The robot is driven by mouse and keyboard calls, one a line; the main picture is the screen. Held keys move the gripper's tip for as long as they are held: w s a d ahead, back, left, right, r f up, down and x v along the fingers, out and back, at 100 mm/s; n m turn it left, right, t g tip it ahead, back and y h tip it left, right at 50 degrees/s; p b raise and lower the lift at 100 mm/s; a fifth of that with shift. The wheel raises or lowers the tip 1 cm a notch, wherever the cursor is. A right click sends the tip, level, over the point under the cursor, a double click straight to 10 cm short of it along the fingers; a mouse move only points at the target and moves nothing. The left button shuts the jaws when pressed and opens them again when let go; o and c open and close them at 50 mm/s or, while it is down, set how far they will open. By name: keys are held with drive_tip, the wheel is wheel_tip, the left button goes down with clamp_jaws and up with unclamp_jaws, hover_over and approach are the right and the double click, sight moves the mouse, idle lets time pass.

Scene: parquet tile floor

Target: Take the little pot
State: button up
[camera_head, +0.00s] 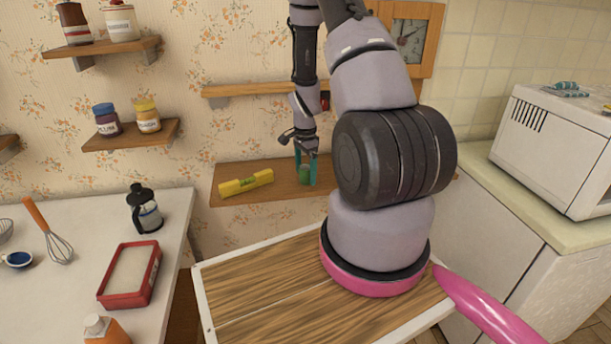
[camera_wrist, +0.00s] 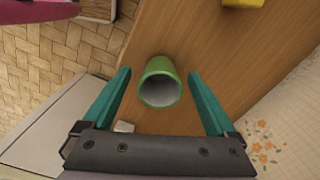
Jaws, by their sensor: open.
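The little pot is a small green cup-like pot, pale inside. In the head view the pot (camera_head: 305,175) stands on the lower wall shelf (camera_head: 284,192), to the right of a yellow level. In the wrist view the pot (camera_wrist: 160,84) shows its open mouth, between and just beyond the two teal fingers. My gripper (camera_head: 306,168) is open and points down over the pot. In the wrist view my gripper (camera_wrist: 160,88) has clear gaps on both sides of the pot, and I see no contact. My arm hides part of the shelf's right side.
The yellow level (camera_head: 246,183) lies on the same shelf to the left. A narrow shelf (camera_head: 262,89) is above. A counter on the left holds a red tray (camera_head: 130,274), a whisk (camera_head: 52,236) and a french press (camera_head: 145,209). A white microwave (camera_head: 553,148) is at right.

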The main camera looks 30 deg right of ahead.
drive_tip(key=shift+f, duration=0.1)
clamp_jaws()
